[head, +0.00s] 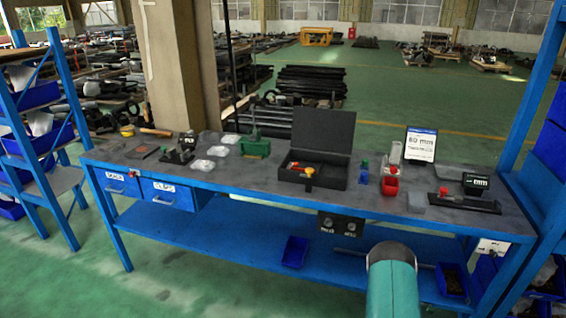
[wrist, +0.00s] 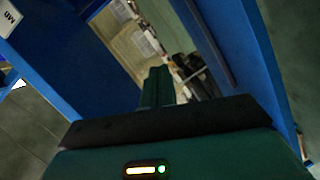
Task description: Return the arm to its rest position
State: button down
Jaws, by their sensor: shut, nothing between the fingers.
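My arm shows in the head view as a teal and grey rounded link (head: 391,285) at the bottom, in front of the workbench. My gripper is out of sight there. In the wrist view my gripper (wrist: 157,80) points up the picture from a wide dark bar. Its green fingers are together with nothing between them. Blue frame parts fill much of the wrist view around it, and I cannot tell how far they are from the fingers.
The blue workbench (head: 333,202) spans the head view. Blue shelving (head: 45,140) stands at left and more at right. Green floor (head: 60,280) is clear at front left.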

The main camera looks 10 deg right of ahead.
jog(key=w+a+r+m+y, duration=0.1)
jog(key=w+a+r+y, duration=0.2)
jog(key=r, duration=0.5)
jog(key=w+a+r+m, duration=0.1)
jog(key=w+a+r, duration=0.4)
jog(key=r, duration=0.4)
jog(key=w+a+r+m+y, duration=0.2)
jog(key=a+r, duration=0.3)
jog(key=r, duration=0.3)
jog(key=s+a+r+g+y, duration=0.1)
jog(key=s+a+r+y, duration=0.15)
jog(key=a+r, duration=0.45)
jog(key=s+a+r+g+y, duration=0.1)
jog(key=s+a+r, duration=0.2)
jog(key=a+r, duration=0.45)
jog(key=s+a+r+g, duration=0.1)
jog(key=s+a+r, duration=0.2)
jog(key=s, duration=0.6)
jog(key=s+a+r+g+y, duration=0.1)
jog(key=s+a+r, duration=0.1)
jog(key=s+a, duration=0.6)
jog(key=s+a+r+g+y, duration=0.1)
jog(key=s+a+r, duration=0.2)
jog(key=s, duration=0.7)
jog(key=a, duration=0.2)
jog(key=shift+s+a+r+m, duration=0.3)
jog(key=shift+r+m, duration=0.05)
jog(key=shift+m, duration=0.05)
